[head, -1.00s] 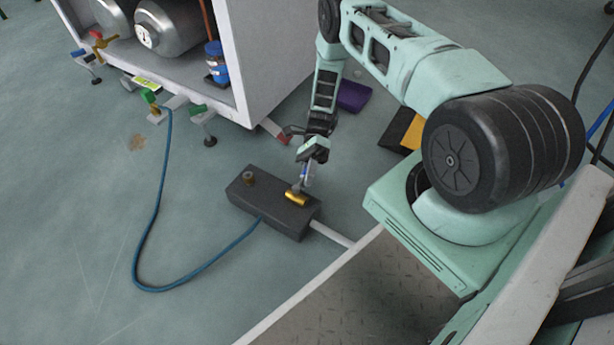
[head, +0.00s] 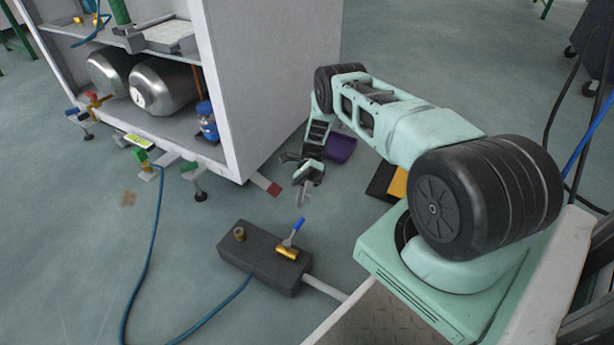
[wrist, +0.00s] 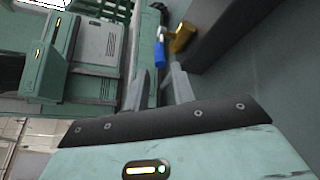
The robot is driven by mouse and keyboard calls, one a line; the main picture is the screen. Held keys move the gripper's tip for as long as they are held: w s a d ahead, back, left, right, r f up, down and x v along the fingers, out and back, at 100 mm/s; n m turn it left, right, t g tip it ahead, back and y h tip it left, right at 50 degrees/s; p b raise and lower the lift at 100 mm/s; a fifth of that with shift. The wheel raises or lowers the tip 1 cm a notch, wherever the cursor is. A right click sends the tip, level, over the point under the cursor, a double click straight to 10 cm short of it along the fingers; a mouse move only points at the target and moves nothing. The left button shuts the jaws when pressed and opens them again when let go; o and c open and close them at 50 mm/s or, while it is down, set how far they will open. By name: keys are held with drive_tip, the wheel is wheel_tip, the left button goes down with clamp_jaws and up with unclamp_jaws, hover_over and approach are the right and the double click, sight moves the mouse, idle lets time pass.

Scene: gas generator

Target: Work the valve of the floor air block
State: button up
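The floor air block (head: 252,265) is a dark grey box on the floor in the head view. Its valve has a brass body (head: 287,253) and a lever with a blue tip (head: 298,225) that stands up, tilted a little right. A small brass fitting (head: 239,234) sits on the block's left end. My gripper (head: 303,200) is above and behind the valve, apart from it. In the wrist view, the fingers of my gripper (wrist: 160,88) are spread and empty, with the blue lever tip (wrist: 161,53) and brass body (wrist: 182,38) just beyond them.
A blue hose (head: 147,270) runs from the block over the floor at left. A pale pipe (head: 324,288) leaves its right end. A grey cabinet (head: 270,90) with metal tanks (head: 160,88) stands behind. A purple object (head: 341,149) lies behind my arm. Floor left of the block is open.

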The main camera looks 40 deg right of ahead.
drive_tip(key=b+v, duration=0.1)
drive_tip(key=v, duration=0.6)
drive_tip(key=shift+r, duration=0.15)
idle(0.4)
